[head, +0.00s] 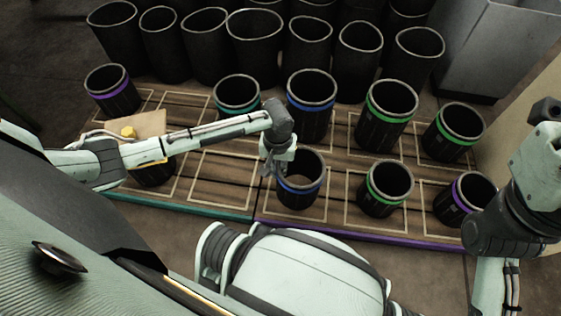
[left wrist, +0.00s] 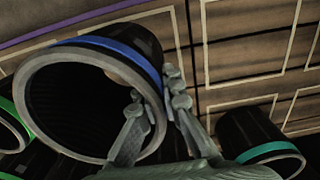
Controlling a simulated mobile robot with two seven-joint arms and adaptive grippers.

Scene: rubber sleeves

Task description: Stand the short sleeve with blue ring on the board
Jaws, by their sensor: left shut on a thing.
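The short sleeve with blue ring (head: 298,193) is upright over the front row of the board (head: 225,200), near the seam between its teal and purple front edges. My left gripper (head: 277,168) is shut on the left part of its rim. In the left wrist view, the gripper (left wrist: 153,115) has one finger inside the sleeve (left wrist: 112,42) and one outside. I cannot tell whether the sleeve's bottom touches the board. A taller blue-ringed sleeve (head: 311,108) stands just behind it. My right gripper is not in view.
Green-ringed sleeves (head: 385,188) and a purple-ringed one (head: 463,200) stand to the right. A teal-ringed sleeve (head: 237,97) stands behind my left arm. Plain black sleeves (head: 255,45) crowd the back. A marked rectangle (head: 220,178) left of the held sleeve is empty.

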